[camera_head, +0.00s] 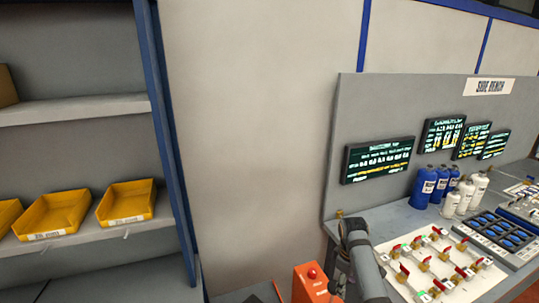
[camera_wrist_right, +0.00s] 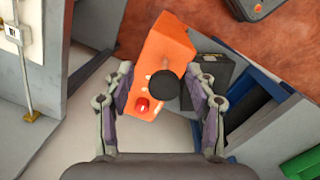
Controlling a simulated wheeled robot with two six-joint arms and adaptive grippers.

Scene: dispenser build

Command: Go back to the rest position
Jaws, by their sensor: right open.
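My right gripper (camera_wrist_right: 158,88) is open in the right wrist view, with one finger at each side and nothing clamped between them. An orange box (camera_wrist_right: 160,55) with a red button (camera_wrist_right: 142,105) and a round black part (camera_wrist_right: 167,87) shows beyond and between the fingers. I cannot tell how far the fingers are from it. In the head view, a grey arm part of mine (camera_head: 360,255) stands at the lower right in front of the side bench; the jaws are not clear there. My left gripper is in neither view.
The orange box (camera_head: 310,285) is at the bottom edge in the head view. The side bench at right holds a white sheet with red-handled valves (camera_head: 435,262), blue bottles (camera_head: 424,188), white bottles (camera_head: 478,190) and a blue-celled tray (camera_head: 500,235). Yellow bins (camera_head: 125,203) sit on the left shelf.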

